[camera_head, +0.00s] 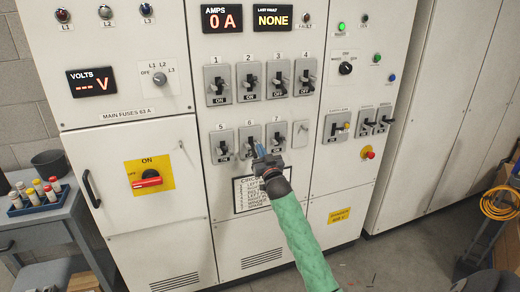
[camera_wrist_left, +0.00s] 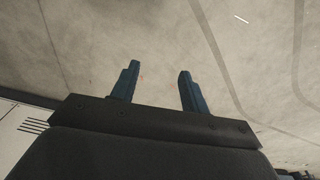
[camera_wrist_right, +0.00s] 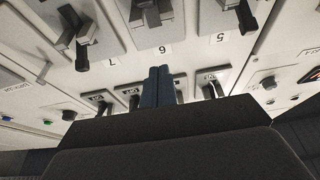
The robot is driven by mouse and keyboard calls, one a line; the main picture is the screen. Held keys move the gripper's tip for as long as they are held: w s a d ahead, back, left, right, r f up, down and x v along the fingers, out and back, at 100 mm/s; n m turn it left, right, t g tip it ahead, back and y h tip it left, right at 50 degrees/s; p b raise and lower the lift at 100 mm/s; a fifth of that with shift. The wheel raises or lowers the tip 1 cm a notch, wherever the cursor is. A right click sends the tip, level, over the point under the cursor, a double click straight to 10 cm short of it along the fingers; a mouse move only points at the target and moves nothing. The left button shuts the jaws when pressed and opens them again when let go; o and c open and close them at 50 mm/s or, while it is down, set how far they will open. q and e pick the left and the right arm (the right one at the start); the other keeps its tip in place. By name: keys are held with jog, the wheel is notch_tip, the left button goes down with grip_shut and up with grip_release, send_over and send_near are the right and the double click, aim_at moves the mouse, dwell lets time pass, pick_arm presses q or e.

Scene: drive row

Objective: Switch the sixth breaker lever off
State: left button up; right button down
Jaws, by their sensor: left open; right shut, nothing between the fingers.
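The sixth breaker (camera_head: 250,136) is the middle one of the lower row on the white panel, under the label 6. My right gripper (camera_head: 261,149) is in front of its right side, partly hiding its lower part and label plate. In the right wrist view the panel appears upside down; the sixth breaker's lever (camera_wrist_right: 150,15) is at the top edge, beyond the shut, empty blue fingertips (camera_wrist_right: 160,70). I see no contact. Its ON or OFF label cannot be read. My left gripper (camera_wrist_left: 157,85) is open and empty above bare floor; I cannot make it out in the head view.
The fifth breaker (camera_head: 223,146) and seventh breaker (camera_head: 277,137) flank the sixth closely. Several numbered breakers form the row above. A red main switch (camera_head: 147,179) is on the left door. A grey side table (camera_head: 50,215) with a blue rack (camera_head: 38,203) stands at left.

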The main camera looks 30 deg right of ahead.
pick_arm(q)
notch_tip(320, 180, up, 13)
jog(key=w+d+b, duration=0.1)
jog(key=b, duration=0.2)
jog(key=shift+w+d+f, duration=0.15)
jog(key=shift+w, duration=0.25)
pick_arm(e)
jog(key=s+a+f, duration=0.1)
jog(key=s+f, duration=0.4)
jog(key=shift+s+a, duration=0.15)
jog(key=shift+s, duration=0.1)
jog(key=shift+f, duration=0.1)
